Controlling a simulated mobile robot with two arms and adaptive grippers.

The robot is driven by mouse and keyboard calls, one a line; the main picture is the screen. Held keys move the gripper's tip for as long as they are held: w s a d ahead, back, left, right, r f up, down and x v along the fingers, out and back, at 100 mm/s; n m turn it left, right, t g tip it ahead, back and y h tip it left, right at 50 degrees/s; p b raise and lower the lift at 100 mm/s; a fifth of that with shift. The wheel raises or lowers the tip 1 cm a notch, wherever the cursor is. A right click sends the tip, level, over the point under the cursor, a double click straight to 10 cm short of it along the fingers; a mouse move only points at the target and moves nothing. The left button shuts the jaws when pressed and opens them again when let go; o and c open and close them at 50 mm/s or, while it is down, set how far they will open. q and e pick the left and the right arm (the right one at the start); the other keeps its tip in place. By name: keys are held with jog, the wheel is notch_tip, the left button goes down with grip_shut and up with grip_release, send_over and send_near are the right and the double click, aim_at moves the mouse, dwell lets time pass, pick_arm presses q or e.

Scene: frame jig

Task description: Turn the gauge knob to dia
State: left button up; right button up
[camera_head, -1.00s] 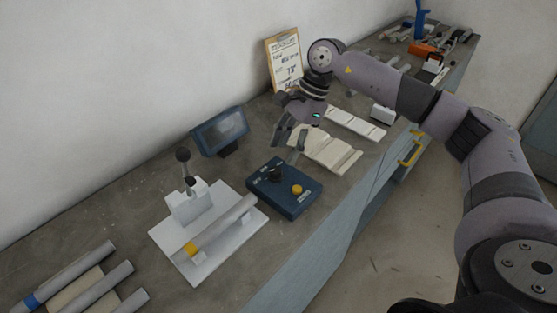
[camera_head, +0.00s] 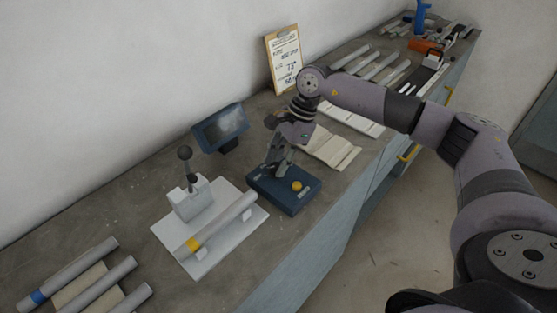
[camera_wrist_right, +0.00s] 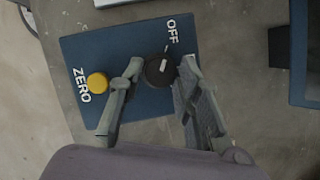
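The dark blue gauge box (camera_head: 304,200) sits near the bench's front edge. Its black knob (camera_wrist_right: 159,71) shows in the right wrist view, with a white mark on the side toward the word OFF. The yellow button (camera_wrist_right: 97,82) beside ZERO also shows in the head view (camera_head: 297,185). My right gripper (camera_head: 272,172) is low over the box. In the wrist view its fingers (camera_wrist_right: 161,72) stand apart on either side of the knob; contact is unclear. No "dia" label is readable. My left gripper is out of view.
A dark display (camera_head: 222,128) stands behind the box. At left is a white jig plate (camera_head: 216,255) with a lever stand (camera_head: 190,200) and a grey tube (camera_head: 222,222). More tubes (camera_head: 85,270) lie front left. A clipboard (camera_head: 284,60) leans on the wall.

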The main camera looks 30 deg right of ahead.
grip_shut()
jog(key=shift+s+f+m+t+b, duration=0.15)
jog(key=shift+m+t+b, duration=0.35)
jog(key=shift+m+b, duration=0.65)
jog(key=m+t+b, duration=0.1)
jog(key=m+b, duration=0.1)
jog(key=m, duration=0.1)
jog(key=shift+a+m+h, duration=0.1)
jog(key=shift+m+h, duration=0.15)
jog(key=shift+h, duration=0.15)
jog(key=m+t+b, duration=0.1)
jog(key=m+b, duration=0.2)
jog(key=shift+s+a+h, duration=0.1)
jog(key=shift+s+h, duration=0.05)
jog(key=shift+h, duration=0.25)
jog(key=shift+m+t+h+b, duration=0.4)
jog(key=shift+m+b, duration=0.5)
jog(key=shift+m, duration=0.6)
jog(key=shift+r, duration=0.2)
